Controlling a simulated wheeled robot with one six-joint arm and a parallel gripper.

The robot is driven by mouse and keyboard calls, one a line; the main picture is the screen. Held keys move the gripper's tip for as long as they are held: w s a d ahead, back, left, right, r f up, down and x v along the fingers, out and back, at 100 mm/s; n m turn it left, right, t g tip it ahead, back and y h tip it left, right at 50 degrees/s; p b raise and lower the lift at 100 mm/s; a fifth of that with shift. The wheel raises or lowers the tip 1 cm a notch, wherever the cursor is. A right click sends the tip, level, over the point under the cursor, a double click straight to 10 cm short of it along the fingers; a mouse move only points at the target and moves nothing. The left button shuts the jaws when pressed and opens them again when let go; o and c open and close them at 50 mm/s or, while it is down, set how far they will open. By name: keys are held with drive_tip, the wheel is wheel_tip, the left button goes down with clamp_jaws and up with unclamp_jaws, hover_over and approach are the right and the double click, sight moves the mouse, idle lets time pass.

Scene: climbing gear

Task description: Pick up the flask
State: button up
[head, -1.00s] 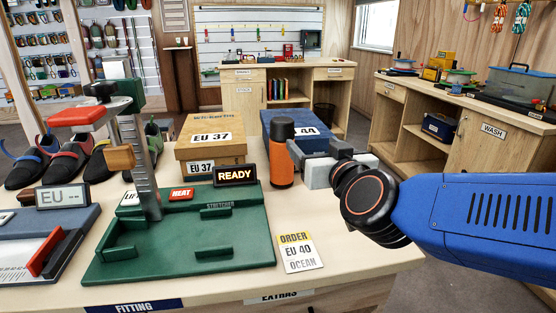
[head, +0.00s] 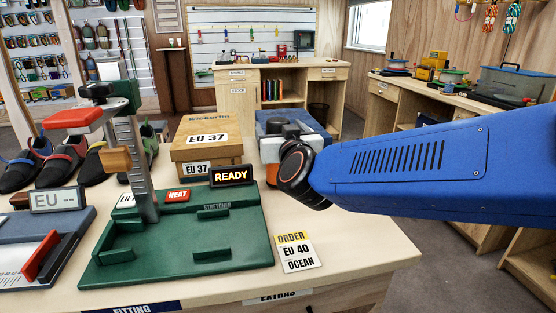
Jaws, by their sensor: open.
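My wrist and blue arm cover much of this area, so the fingertips are not clearly seen.
A brown EU 37 box (head: 207,142) stands left of my gripper, behind the READY sign (head: 232,175). The green stretcher (head: 182,250) fills the table's middle. An order card (head: 297,252) lies at the front right.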

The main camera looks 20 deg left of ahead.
sight(276, 118)
drive_tip(key=shift+x, duration=3.75)
drive_tip(key=shift+d, duration=0.15)
clamp_jaws()
drive_tip(key=shift+w+r, duration=0.1)
